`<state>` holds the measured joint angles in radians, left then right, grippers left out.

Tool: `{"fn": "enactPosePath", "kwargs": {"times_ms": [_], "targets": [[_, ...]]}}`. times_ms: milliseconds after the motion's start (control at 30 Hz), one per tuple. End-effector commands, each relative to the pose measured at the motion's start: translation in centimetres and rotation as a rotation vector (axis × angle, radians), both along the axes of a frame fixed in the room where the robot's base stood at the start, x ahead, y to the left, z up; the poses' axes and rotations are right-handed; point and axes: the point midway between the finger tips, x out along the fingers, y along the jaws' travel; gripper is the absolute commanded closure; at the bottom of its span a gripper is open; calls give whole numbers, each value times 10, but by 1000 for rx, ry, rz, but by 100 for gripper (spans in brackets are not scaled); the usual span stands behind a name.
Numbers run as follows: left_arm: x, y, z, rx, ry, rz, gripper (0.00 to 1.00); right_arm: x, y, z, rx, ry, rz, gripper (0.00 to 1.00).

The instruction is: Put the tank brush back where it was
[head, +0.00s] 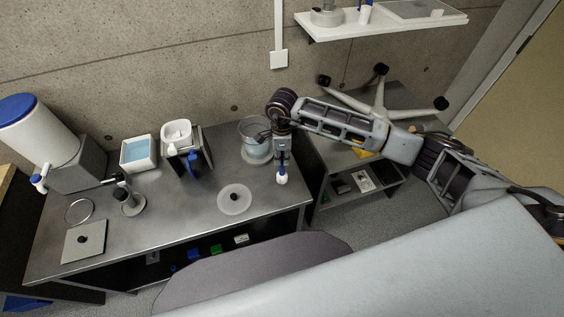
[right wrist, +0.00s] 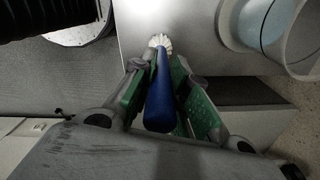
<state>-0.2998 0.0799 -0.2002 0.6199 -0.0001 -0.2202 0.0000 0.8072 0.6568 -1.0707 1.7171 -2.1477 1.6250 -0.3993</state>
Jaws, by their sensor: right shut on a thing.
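The tank brush (right wrist: 160,90) has a blue handle and pale bristles. In the right wrist view its handle lies between the green-padded fingers of my right gripper (right wrist: 163,100), which is shut on it. In the head view my right gripper (head: 282,155) holds the brush (head: 282,177) over the right end of the steel bench (head: 165,225), near its front right edge. The pale bristle end points down there, and a gap to the bench cannot be judged. My left gripper is not in view.
A pale round disc (head: 234,203) with a dark knob lies to the left. A white machine (head: 177,135) with a blue part and a tray of blue liquid (head: 138,153) stand at the back. The middle bench front is clear.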

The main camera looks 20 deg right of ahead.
Motion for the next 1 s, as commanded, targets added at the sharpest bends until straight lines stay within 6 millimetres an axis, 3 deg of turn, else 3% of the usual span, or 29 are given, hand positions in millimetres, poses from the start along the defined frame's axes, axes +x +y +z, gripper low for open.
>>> {"fn": "enactPosePath", "kwargs": {"times_ms": [267,700,1000], "targets": [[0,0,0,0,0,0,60,0,0,-2,0,0,0,100],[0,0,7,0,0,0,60,0,0,-37,-1,-1,1,100],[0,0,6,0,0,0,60,0,0,-38,-1,-1,1,100]]}}
